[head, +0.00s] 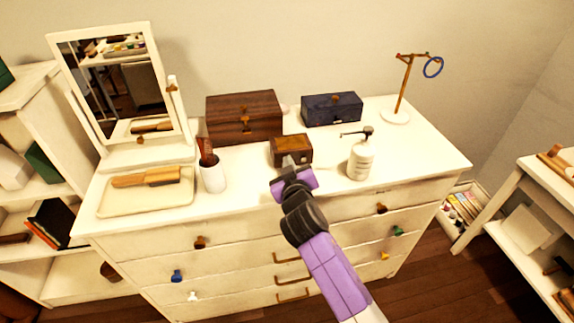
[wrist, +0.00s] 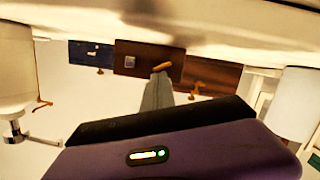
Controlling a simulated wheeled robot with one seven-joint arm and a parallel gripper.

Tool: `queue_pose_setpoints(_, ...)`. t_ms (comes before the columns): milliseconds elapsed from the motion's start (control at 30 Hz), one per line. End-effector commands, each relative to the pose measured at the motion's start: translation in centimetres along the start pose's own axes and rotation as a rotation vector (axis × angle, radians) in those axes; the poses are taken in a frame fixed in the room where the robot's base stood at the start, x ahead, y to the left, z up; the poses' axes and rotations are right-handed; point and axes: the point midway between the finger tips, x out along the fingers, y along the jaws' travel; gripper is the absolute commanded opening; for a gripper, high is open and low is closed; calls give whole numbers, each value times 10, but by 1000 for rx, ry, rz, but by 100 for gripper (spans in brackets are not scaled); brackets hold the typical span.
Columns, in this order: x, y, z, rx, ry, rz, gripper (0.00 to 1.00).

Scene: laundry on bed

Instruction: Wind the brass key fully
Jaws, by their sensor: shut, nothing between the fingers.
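A small brown wooden box (head: 291,149) sits in the middle of the white dresser top. It also shows in the wrist view (wrist: 135,52), where the picture is upside down. A small brass-coloured piece, apparently the key (wrist: 162,67), stands out from its front. My gripper (head: 291,165) is in front of the box. In the wrist view its fingers (wrist: 158,90) are together, with their tips right by the key and nothing held. Whether they touch the key I cannot tell. In the head view the key is not clearly made out behind my gripper.
A pump bottle (head: 361,160) stands right of my gripper, a white cup (head: 213,178) left. Behind are a dark wooden chest (head: 244,117) and a blue box (head: 331,109). A tray (head: 128,205) with a brush, a mirror (head: 115,85) and a ring stand (head: 404,88) flank them.

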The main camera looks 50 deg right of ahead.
Motion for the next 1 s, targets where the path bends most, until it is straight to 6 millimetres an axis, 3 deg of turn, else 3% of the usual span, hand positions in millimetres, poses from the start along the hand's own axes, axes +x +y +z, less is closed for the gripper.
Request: queue_pose_setpoints(1000, 2, 7, 9, 615, -1, -152, 0)
